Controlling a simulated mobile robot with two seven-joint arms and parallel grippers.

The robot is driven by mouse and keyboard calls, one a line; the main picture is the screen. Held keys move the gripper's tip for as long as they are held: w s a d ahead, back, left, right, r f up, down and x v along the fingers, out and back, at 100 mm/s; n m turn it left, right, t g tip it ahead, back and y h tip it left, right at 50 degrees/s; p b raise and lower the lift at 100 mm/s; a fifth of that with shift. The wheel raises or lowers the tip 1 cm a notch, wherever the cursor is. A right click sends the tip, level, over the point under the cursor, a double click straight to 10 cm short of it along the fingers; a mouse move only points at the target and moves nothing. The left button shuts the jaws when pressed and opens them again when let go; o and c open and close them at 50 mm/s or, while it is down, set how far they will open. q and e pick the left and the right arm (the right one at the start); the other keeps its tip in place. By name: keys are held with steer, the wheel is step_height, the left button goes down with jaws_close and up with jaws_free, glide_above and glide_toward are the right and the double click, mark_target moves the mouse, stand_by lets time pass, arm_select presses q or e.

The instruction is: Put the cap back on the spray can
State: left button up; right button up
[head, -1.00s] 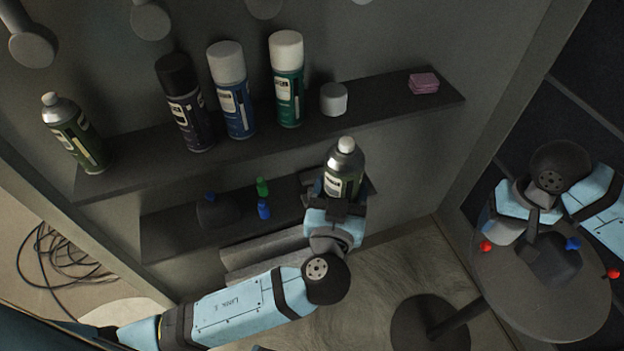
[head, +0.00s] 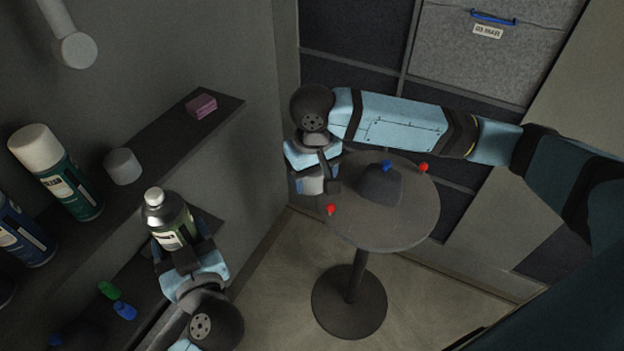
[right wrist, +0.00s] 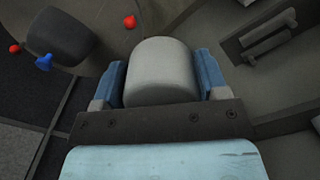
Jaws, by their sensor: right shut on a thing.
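A spray can (head: 174,226) with a dark green label, a silver shoulder and a white nozzle stands upright, uncapped, in my left gripper (head: 182,256), in front of the shelf. The left fingers are closed around its lower body. My right gripper (head: 322,186) is shut on a light grey cap (head: 310,186), beside the left edge of the round table. In the right wrist view the grey cap (right wrist: 160,72) sits between two blue finger pads. The cap and the can are well apart, with the can to the left.
On the shelf (head: 165,136) are a loose white cap (head: 123,166), a pink block (head: 201,105), a green can (head: 60,182) and a blue can (head: 24,232). The round table (head: 400,232) holds a dark lump (head: 380,186) and red and blue pieces. Air between the grippers is clear.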

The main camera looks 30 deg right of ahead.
steer(key=w+a+r+n, duration=0.1)
steer(key=a+r+n, duration=0.1)
steer(key=a+r, duration=1)
step_height(320, 180, up, 8)
steer(key=n, duration=0.3)
glide_above(154, 195)
steer(key=shift+f, duration=3)
steer(key=shift+f, duration=0.7)
steer(key=o, duration=0.9)
steer(key=shift+o, duration=0.4)
steer(key=shift+r, duration=3.55)
